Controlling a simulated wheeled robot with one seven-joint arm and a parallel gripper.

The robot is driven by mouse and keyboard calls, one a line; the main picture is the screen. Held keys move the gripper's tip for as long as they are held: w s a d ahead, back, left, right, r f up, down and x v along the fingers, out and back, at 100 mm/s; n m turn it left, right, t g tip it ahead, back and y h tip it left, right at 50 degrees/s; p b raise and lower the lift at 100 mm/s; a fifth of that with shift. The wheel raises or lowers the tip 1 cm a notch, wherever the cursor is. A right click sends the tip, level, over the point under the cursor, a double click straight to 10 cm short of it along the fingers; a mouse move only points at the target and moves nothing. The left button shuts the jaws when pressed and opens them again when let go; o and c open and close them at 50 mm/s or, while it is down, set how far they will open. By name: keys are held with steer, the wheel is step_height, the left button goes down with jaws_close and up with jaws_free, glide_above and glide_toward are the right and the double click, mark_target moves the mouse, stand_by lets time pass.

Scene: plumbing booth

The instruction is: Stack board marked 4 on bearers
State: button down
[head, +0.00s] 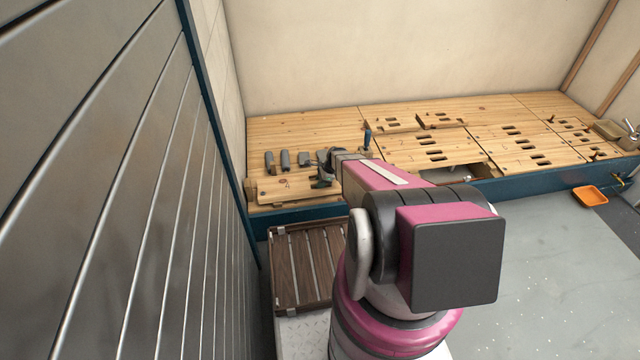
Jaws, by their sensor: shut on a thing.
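A wooden board (300,189) with a small red mark lies along the front left of the bench; its number is too small to read. My gripper (323,178) is at the right end of this board and appears shut on it, with the fingers partly hidden by my wrist and arm. The board looks level, close above or resting on the bench front; I cannot tell which. The bearers cannot be made out clearly beneath it.
Several grey blocks (285,160) stand behind the board. Slotted boards (428,150) cover the bench further right, beside an opening (450,175). A blue-handled tool (367,139) stands mid-bench. A slatted crate (300,265), orange tray (589,196) and metal shutter (100,180) are nearby.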

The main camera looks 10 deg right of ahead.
steer(key=shift+f, duration=0.1)
stand_by(0.3)
steer(key=c, duration=0.9)
jaws_free()
steer(key=shift+f, duration=0.1)
